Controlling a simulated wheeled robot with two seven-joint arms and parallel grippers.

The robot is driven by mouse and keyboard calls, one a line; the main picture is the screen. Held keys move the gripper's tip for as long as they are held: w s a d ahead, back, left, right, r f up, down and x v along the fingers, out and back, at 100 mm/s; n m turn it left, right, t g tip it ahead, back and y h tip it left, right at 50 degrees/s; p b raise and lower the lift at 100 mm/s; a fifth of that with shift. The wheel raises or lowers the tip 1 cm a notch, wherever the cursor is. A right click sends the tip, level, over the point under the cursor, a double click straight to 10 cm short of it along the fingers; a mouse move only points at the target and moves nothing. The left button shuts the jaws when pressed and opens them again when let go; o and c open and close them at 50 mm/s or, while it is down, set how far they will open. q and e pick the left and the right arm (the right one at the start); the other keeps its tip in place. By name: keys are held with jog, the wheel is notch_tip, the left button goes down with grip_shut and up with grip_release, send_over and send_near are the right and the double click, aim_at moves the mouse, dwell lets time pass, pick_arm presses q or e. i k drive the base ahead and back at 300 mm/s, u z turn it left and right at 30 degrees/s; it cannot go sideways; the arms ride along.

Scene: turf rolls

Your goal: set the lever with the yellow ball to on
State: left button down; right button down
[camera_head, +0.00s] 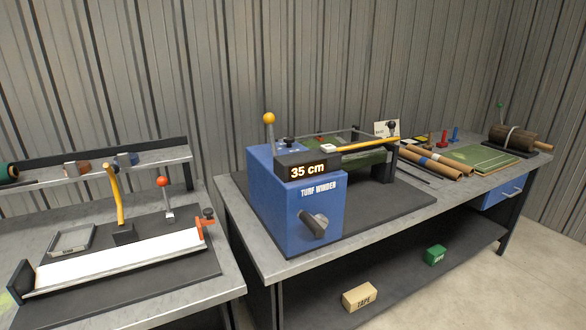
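The lever with the yellow ball (269,118) stands on top of the blue turf winder (265,205), near its back left corner. Its grey stem points about straight up. Any on or off marks beside it are too small to read. The winder's display (307,170) reads 35 cm. Neither of my grippers is in view.
A yellow-topped bar (365,146) extends right from the winder. Brown rolls (430,163) and green turf (482,157) lie farther right. On the left bench are a red-ball lever (162,182), a yellow handle (114,190) and a white board (120,258). A gap separates the benches.

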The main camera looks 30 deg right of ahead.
aim_at(269, 118)
jog(key=u, duration=1)
jog(key=k, duration=0.9)
jog(key=z, duration=0.95)
jog(key=i, duration=0.5)
jog(key=u, duration=0.05)
